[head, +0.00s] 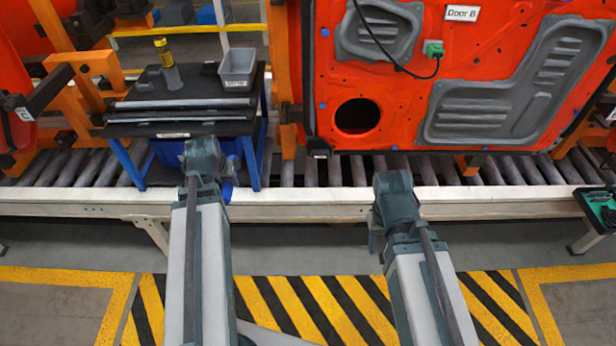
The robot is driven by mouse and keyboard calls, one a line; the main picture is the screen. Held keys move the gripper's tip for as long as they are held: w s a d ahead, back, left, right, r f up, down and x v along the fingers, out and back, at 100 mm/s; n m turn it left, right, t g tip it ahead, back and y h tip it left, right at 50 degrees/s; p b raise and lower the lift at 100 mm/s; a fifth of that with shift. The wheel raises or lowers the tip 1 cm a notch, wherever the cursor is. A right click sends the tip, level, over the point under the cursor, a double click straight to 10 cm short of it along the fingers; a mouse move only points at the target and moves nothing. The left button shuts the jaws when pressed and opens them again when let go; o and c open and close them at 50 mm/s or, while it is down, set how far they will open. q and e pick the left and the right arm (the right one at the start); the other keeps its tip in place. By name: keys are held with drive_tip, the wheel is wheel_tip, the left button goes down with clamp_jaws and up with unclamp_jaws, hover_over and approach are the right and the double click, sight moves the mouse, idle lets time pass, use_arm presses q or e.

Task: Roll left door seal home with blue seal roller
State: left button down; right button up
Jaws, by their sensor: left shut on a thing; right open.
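My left gripper (205,162) is in front of the small black-topped cart, its fingers mostly hidden behind my wrist. It is shut on a blue thing (228,190), partly visible beside the wrist, which looks like the blue seal roller. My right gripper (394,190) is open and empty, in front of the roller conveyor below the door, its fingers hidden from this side.
The conveyor's pale front rail (300,204) crosses the view. A dark tray (598,208) with a green item stands at right. The striped floor is clear.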

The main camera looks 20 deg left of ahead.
use_arm(q)
drive_tip(key=w+d+f+n+t+h+b, duration=0.2)
drive_tip(key=w+d+f+h+b, duration=0.35)
drive_tip(key=d, duration=0.45)
drive_tip(key=w+d+r+n+t+h+b, duration=0.1)
drive_tip(key=w+d+r+t+h+b, duration=0.1)
drive_tip(key=d+r+h+b, duration=0.1)
drive_tip(key=w+d+r+n+t+h+b, duration=0.1)
drive_tip(key=w+d+r+t+h+b, duration=0.1)
drive_tip(key=d+h+b, duration=0.3)
drive_tip(key=shift+d+r+h+b, duration=0.35)
drive_tip(key=shift+d+r+b, duration=0.25)
drive_tip(key=shift+d, duration=0.65)
use_arm(e)
wheel_tip(320, 180, down, 16)
drive_tip(key=shift+f, duration=0.2)
use_arm(q)
drive_tip(key=shift+w, duration=0.1)
drive_tip(key=shift+w+a, duration=0.25)
drive_tip(key=shift+w, duration=0.65)
drive_tip(key=shift+w+a, duration=0.25)
drive_tip(key=shift+w, duration=0.6)
drive_tip(key=shift+w+a, duration=0.25)
drive_tip(key=shift+w, duration=0.65)
